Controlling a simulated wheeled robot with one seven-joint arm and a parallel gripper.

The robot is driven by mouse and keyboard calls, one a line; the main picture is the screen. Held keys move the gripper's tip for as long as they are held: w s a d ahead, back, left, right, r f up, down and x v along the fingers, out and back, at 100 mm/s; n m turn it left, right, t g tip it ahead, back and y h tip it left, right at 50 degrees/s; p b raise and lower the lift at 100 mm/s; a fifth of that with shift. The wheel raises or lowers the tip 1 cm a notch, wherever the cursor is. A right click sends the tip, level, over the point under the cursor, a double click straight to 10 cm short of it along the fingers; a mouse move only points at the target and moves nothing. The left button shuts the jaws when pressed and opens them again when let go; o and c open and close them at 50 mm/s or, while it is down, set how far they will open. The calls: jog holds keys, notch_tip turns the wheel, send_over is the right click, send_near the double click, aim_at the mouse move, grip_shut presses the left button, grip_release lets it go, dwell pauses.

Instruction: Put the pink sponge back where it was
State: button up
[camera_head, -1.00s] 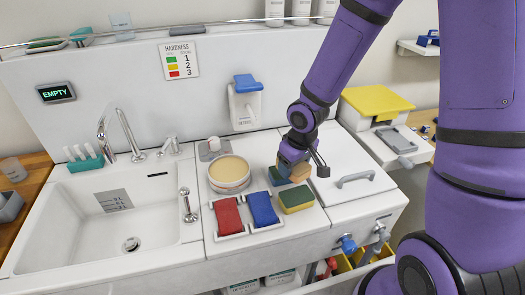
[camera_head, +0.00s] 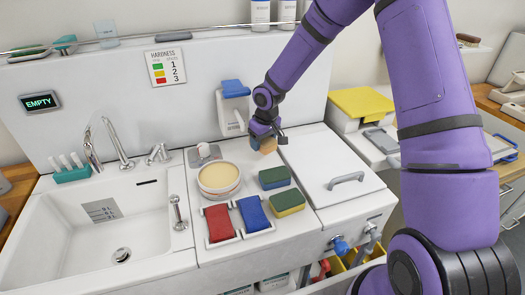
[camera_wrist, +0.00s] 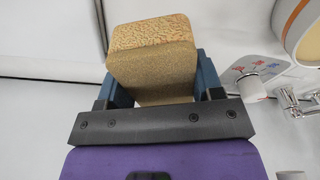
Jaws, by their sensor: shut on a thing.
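My gripper (camera_head: 267,138) is shut on a tan-peach block (camera_head: 268,147), the only thing in view that could be the pink sponge; no clearly pink one shows. It is held above the back of the white counter, behind two other sponges. In the wrist view, the block (camera_wrist: 152,65) sits between the blue fingers of my gripper (camera_wrist: 163,88), with a speckled orange-yellow end face. A green-topped blue sponge (camera_head: 274,178) and a green-topped yellow sponge (camera_head: 287,202) lie on the counter below, apart from it.
A round tub (camera_head: 218,178) stands left of the sponges. Red (camera_head: 220,223) and blue (camera_head: 254,214) cloths lie in front. The sink (camera_head: 110,235) is at left. A lidded white section with a handle (camera_head: 346,180) is at right. A blue-topped dispenser (camera_head: 235,90) hangs on the back wall.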

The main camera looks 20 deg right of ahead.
aim_at(263, 157)
jog(key=shift+f, duration=2)
jog(key=shift+w+f, duration=0.15)
jog(key=shift+f, duration=0.05)
jog(key=shift+f, duration=0.1)
jog(key=o, duration=0.9)
